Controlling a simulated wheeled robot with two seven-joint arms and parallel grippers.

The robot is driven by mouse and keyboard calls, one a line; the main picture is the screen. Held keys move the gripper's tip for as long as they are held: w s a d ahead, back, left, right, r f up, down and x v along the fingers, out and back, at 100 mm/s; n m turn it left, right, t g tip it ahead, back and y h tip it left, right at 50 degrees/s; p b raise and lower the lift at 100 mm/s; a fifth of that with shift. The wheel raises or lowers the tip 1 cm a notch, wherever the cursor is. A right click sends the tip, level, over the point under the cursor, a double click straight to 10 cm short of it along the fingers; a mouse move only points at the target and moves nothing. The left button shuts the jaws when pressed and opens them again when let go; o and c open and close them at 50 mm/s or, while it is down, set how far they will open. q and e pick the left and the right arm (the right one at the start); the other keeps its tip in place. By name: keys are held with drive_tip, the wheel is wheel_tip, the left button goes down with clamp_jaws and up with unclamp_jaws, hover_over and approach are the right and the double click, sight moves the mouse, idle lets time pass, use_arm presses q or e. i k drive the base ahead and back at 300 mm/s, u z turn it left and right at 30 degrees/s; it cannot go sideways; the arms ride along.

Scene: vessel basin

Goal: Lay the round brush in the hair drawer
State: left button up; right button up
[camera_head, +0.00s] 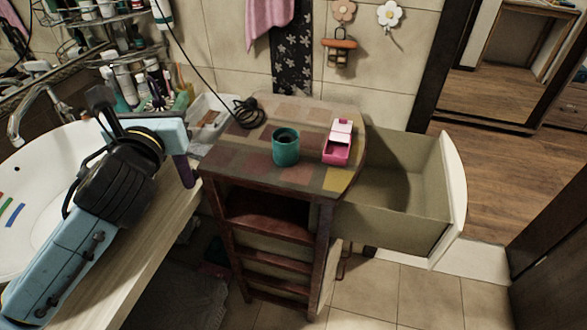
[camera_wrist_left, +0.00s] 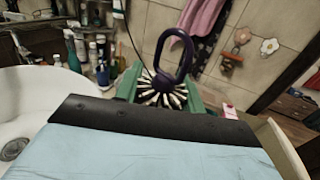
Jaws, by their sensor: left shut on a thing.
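My left gripper (camera_head: 176,140) hangs above the edge of the wooden counter beside the basin. In the left wrist view its green fingers (camera_wrist_left: 161,92) are shut on the round brush, whose purple looped handle (camera_wrist_left: 159,50) rises above pale bristles. The open drawer (camera_head: 395,228) sticks out from the right side of the cabinet and looks empty inside. The gripper is left of the drawer, apart from it. My right gripper is not in view.
A teal cup (camera_head: 286,149) and a pink box (camera_head: 337,148) stand on the checkered cabinet top (camera_head: 245,147), with a coiled black cable (camera_head: 248,113) behind. Bottles crowd the shelf by the basin (camera_head: 28,165). Floor is clear around the drawer's front.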

sight(376, 201)
drive_tip(key=z, duration=2.35)
drive_tip(key=i, duration=2.2)
drive_tip(key=u, duration=2.5)
